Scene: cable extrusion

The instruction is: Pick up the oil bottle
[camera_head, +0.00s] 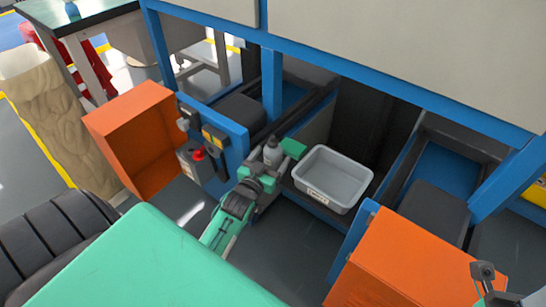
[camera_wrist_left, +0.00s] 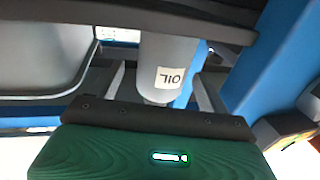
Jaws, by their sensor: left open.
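The oil bottle (camera_head: 272,149) is grey and stands upright at the left of the machine's low shelf. In the left wrist view the bottle (camera_wrist_left: 172,60) appears upside down, with a white label reading OIL. My left gripper (camera_head: 274,160) reaches in from the lower left and is right at the bottle. In the left wrist view the fingers of my left gripper (camera_wrist_left: 161,85) stand apart on both sides of the bottle, with gaps showing. The bottle's lower part is partly hidden by the gripper in the head view.
A grey plastic bin (camera_head: 334,180) stands just right of the bottle. A blue post (camera_head: 272,88) rises behind it. A panel with a red knob (camera_head: 198,154) and an orange box (camera_head: 137,140) are to the left. Another orange box (camera_head: 415,262) is at lower right.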

